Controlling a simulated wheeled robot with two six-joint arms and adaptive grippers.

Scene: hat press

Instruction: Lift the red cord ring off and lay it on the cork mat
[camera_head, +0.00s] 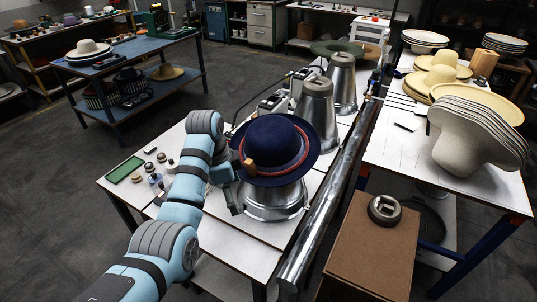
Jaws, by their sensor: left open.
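A navy blue hat (272,137) sits crown up on a shiny metal block (272,205) on the white bench. The red cord ring (300,155) is around the base of its crown, and a small tan block (250,167) sits at its front left. My left gripper (236,178) is open at the hat's left side, close to the tan block; I cannot tell whether it touches it. Part of the cord is hidden behind the crown. A brown, cork-like surface (365,255) tops a stand at the lower right. My right gripper is not in view.
A dark metal ring (384,210) lies on the brown surface's far part. A long metal pipe (335,195) runs between bench and stand. More metal hat blocks (316,105) stand behind the hat. A green tray (124,170) and small parts are left. Stacked pale hats (470,140) stand right.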

